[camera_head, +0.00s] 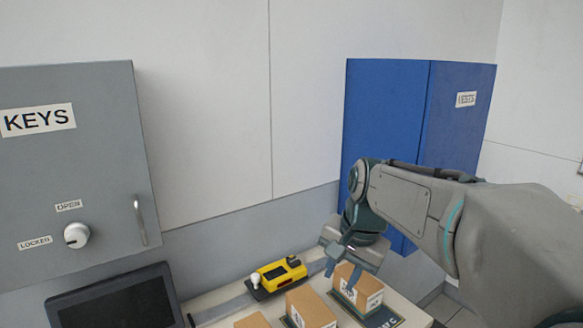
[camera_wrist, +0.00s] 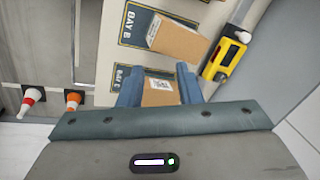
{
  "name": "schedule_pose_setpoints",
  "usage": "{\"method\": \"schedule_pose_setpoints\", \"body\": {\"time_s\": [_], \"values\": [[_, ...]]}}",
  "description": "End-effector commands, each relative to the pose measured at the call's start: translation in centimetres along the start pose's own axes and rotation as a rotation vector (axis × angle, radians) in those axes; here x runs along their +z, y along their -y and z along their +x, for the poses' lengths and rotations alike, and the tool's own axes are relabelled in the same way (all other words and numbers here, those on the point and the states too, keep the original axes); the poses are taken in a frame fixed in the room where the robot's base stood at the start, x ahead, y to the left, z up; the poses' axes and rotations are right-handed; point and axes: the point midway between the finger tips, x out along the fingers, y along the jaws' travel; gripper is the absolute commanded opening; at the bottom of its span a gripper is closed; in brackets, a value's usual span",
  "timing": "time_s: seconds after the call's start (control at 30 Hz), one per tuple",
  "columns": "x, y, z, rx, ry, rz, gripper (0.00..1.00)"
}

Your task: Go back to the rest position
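My gripper (camera_head: 343,273) is at the right end of the bench, low over a small brown cardboard box (camera_head: 366,287) with a printed label. The box stands on the dark BAY C mat (camera_head: 384,318). In the wrist view, the two blue fingers of my gripper (camera_wrist: 159,67) are spread, with the box (camera_wrist: 161,94) between and below them. Whether either finger touches the box is hard to tell. The lower part of the box is hidden behind my gripper in the wrist view.
Another box (camera_head: 313,308) stands to the left, with a yellow device (camera_head: 279,275) behind it. A blue cabinet (camera_head: 385,125) stands close behind my arm. A grey KEYS cabinet (camera_head: 70,165) and dark screen (camera_head: 115,303) are left.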

Motion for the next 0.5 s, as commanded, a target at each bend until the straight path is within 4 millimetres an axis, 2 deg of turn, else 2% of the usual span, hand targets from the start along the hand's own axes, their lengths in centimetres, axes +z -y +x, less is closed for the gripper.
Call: {"method": "schedule_pose_setpoints", "body": {"time_s": [0.03,0.1,0.3,0.5], "values": [[1.3,-1.7,-0.1,0.005,-0.023,-0.057,0.31],[2.8,-3.9,0.1,0.018,-0.054,-0.145,0.31],[7.1,-9.7,1.4,0.064,-0.129,-0.389,0.31],[9.7,-13.1,3.0,0.103,-0.168,-0.549,0.31]]}}
